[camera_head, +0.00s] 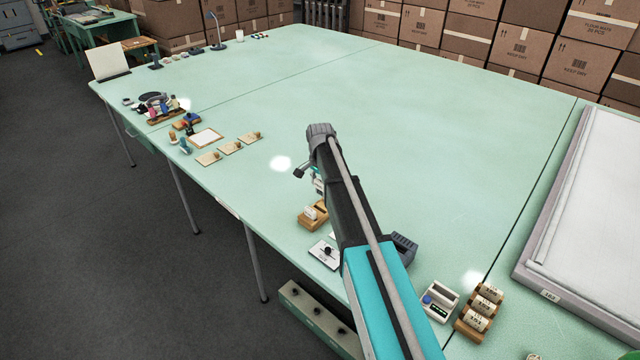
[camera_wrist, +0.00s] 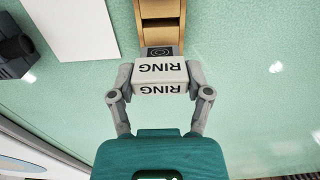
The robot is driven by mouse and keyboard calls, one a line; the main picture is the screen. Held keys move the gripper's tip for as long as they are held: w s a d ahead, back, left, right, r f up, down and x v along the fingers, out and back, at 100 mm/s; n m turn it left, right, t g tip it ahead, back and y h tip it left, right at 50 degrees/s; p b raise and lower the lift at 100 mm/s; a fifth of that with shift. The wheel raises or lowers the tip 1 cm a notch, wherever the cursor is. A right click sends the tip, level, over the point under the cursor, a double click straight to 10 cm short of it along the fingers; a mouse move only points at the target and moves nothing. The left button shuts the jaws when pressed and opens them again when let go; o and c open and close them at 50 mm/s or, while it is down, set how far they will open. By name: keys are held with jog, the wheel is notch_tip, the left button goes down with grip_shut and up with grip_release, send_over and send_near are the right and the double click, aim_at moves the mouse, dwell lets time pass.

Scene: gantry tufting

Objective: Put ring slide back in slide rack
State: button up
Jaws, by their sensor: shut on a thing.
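The ring slide (camera_wrist: 160,77) is a white block with "RING" printed in black on two faces. My gripper (camera_wrist: 160,80) is shut on it, one finger on each side. The wooden slide rack (camera_wrist: 160,8) is straight beyond the slide in the wrist view, with open slots showing and a dark loop-marked label at its near end. In the head view the rack (camera_head: 312,220) stands near the table's front edge, below my gripper, with a white piece at its left part. I cannot tell whether the slide touches the rack or is above it.
A white plate with a dark knob (camera_head: 325,253) lies in front of the rack. A dark grey block (camera_head: 403,247) is to the right, partly behind my arm. A wooden holder with labelled rolls (camera_head: 480,312) stands further right. The table's middle is clear.

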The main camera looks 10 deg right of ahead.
jog(key=shift+f, duration=0.15)
jog(key=shift+f+b, duration=4.5)
jog(key=shift+b, duration=0.15)
jog(key=o, duration=1.3)
